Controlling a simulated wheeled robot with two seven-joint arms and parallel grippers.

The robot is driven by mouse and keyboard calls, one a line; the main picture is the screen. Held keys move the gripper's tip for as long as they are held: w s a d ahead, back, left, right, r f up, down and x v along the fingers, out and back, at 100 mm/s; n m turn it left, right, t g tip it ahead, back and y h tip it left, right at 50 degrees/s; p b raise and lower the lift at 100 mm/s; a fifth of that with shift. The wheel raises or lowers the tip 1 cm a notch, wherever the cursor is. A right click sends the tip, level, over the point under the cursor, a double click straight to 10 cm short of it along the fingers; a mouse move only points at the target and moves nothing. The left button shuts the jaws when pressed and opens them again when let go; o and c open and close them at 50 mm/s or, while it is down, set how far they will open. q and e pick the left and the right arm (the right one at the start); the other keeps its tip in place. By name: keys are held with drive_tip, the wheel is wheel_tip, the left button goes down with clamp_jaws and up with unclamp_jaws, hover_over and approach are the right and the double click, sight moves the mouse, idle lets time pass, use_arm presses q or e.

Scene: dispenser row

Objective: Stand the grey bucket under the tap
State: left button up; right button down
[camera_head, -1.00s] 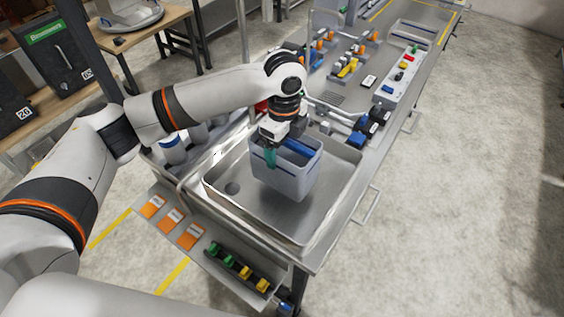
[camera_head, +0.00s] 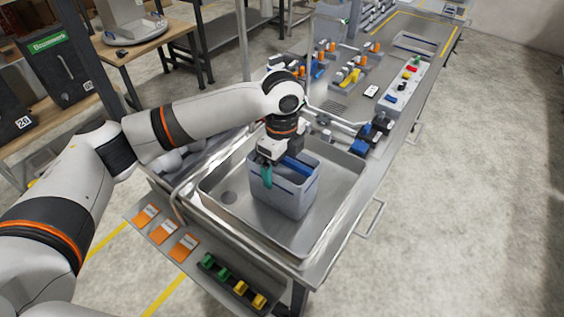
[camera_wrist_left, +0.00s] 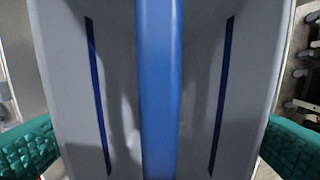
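The grey bucket (camera_head: 290,197) is upright in or just over the metal sink basin (camera_head: 335,200); I cannot tell whether its base touches the floor. A blue bar (camera_wrist_left: 160,90) runs across it in the left wrist view. My left gripper (camera_head: 267,175) is above the bucket from behind. Its green fingers (camera_wrist_left: 160,150) lie against the outer sides of the bucket, one on each side. A thin pale pipe (camera_head: 338,119) runs along the basin's far side; I cannot tell whether it is the tap. My right gripper is out of view.
Orange cards (camera_head: 165,231) and green and yellow pieces (camera_head: 233,280) are on a shelf in front. Blue and black parts (camera_head: 368,139) lie beyond the basin's far right corner.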

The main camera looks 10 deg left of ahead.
use_arm(q)
drive_tip(key=shift+o, duration=0.6)
drive_tip(key=shift+d, duration=0.1)
drive_tip(key=shift+r, duration=0.55)
wheel_tip(320, 180, up, 11)
drive_tip(key=shift+r+b, duration=0.1)
drive_tip(key=shift+b, duration=1.1)
